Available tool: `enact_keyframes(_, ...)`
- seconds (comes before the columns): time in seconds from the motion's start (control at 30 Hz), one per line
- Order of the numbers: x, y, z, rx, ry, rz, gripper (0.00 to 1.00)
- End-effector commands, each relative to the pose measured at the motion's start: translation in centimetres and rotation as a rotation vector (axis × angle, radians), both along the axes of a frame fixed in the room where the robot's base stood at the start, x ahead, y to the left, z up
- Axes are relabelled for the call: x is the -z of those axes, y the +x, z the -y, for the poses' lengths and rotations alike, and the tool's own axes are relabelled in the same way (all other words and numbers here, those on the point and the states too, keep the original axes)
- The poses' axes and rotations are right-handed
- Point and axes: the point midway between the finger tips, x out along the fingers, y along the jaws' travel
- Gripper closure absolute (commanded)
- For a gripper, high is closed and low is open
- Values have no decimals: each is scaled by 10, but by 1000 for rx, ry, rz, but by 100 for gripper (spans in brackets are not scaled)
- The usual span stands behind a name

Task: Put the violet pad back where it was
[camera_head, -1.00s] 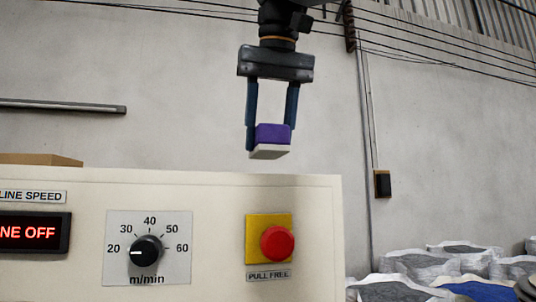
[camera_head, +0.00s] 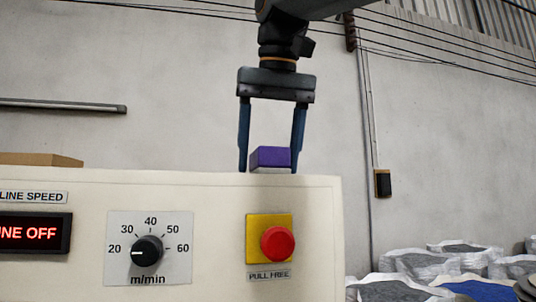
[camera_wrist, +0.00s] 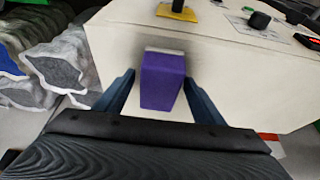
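The violet pad (camera_head: 270,157), a purple block with a pale underside, sits on the top of the cream control cabinet (camera_head: 190,180), above the red button. It also shows in the wrist view (camera_wrist: 162,82). My gripper (camera_head: 268,170) is open around it, one finger on each side. Gaps show between the pad and both fingers in the wrist view (camera_wrist: 161,92). The pad's underside contact is partly hidden by the cabinet's front edge.
The cabinet front carries a red button (camera_head: 278,244) on a yellow plate, a speed knob (camera_head: 146,251) and a red-lit display (camera_head: 33,233). A brown box edge (camera_head: 40,160) shows at left. Sacks (camera_head: 440,264) lie at right.

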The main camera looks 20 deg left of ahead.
Motion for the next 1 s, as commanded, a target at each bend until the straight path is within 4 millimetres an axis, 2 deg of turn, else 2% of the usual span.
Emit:
enact_keyframes(0.37, -7, -1, 0, -1, 1, 1, 38)
enact_keyframes(0.47, -18, -5, 2, -1, 2, 2, 38)
enact_keyframes(0.9, -91, -32, 16, -1, 1, 1, 38)
enact_keyframes(1.0, -100, -35, 18, -1, 1, 1, 38)
